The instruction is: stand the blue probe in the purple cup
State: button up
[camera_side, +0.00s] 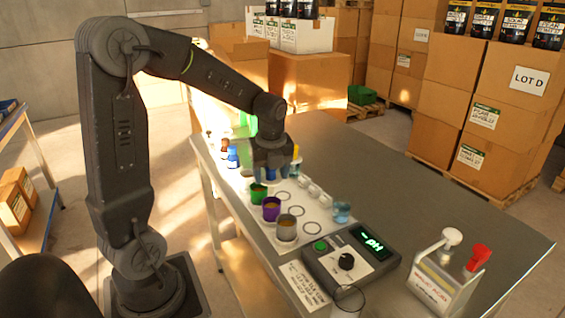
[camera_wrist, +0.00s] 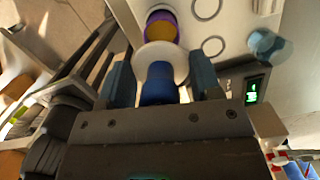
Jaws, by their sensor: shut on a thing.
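My gripper (camera_side: 270,174) is shut on the blue probe (camera_wrist: 158,86), which also shows between the two fingers in the wrist view (camera_wrist: 160,78). A pale round shape sits around or behind the probe's far end; I cannot tell whether it belongs to the probe. The purple cup (camera_side: 271,209) stands upright on the white mat, with orange-brown contents. It shows beyond the probe at the top of the wrist view (camera_wrist: 160,28), partly covered by the pale shape. In the side view my gripper is above and behind the cup, apart from it. The probe's lower end is hidden.
A green cup (camera_side: 258,193) and a grey cup (camera_side: 287,229) flank the purple cup. A clear beaker (camera_side: 341,212) and a pH meter (camera_side: 350,256) stand nearby. A blue-capped bottle (camera_side: 233,156) stands behind.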

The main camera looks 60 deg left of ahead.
jog(key=shift+f, duration=2.8)
jog(key=shift+f, duration=0.6)
jog(key=o, duration=0.7)
jog(key=shift+c, duration=0.2)
jog(key=shift+s+d+r, duration=0.1)
jog(key=shift+d+r, duration=0.1)
jog(key=shift+r, duration=1.6)
jog(key=shift+w+d+r, duration=0.1)
jog(key=shift+d+r, duration=0.15)
jog(key=shift+r, duration=1.6)
jog(key=shift+s+d+r, duration=0.1)
jog(key=shift+d+r, duration=0.1)
jog(key=shift+r, duration=1.6)
notch_tip(320, 180, up, 9)
send_over(271, 193)
jog(key=shift+d, duration=0.25)
